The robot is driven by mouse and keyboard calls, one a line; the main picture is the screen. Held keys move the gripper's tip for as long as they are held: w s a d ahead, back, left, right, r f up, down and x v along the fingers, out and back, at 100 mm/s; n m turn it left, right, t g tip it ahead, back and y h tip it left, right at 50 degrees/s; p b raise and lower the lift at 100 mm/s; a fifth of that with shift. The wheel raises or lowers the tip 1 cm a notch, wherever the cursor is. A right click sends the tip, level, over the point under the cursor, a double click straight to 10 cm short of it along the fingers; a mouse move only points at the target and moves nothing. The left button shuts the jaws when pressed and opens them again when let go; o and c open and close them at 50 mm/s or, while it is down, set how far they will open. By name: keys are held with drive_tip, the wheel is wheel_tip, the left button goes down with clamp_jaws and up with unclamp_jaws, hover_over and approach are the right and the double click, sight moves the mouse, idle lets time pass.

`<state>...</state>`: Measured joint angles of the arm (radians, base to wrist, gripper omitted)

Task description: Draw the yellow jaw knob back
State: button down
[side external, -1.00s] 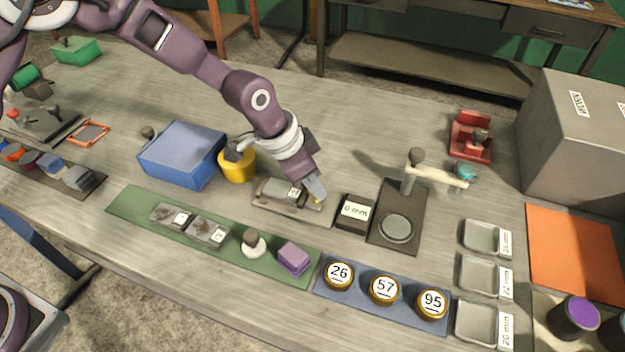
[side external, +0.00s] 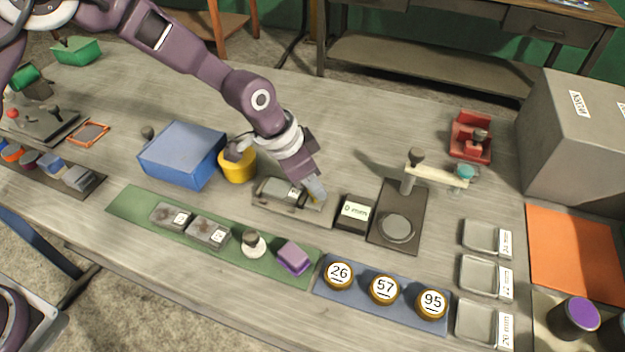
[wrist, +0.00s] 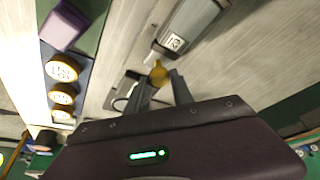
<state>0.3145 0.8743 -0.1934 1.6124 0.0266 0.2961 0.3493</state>
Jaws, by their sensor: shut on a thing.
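The yellow jaw knob (wrist: 159,75) sits between my gripper's fingertips in the wrist view. In the side view only a small yellow bit of it (side external: 317,199) shows beside the fingers. The knob is at the right end of a grey jaw device (side external: 275,190), which lies on a flat grey base. The device also shows in the wrist view (wrist: 193,22), with a small white label near its knob end. My gripper (side external: 316,193) reaches down from the upper left and is shut on the knob.
A black block labelled "0 mm" (side external: 354,211) stands close to the right of the device, before a dark stand (side external: 418,195). A blue box (side external: 182,152) and yellow pot (side external: 237,167) are to the left. A green mat (side external: 140,204) runs in front.

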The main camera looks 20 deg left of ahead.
sight(327, 209)
drive_tip(key=shift+d+r, duration=0.1)
drive_tip(key=shift+d, duration=1.4)
drive_tip(key=c, duration=1.1)
unclamp_jaws()
drive_tip(key=v, duration=0.7)
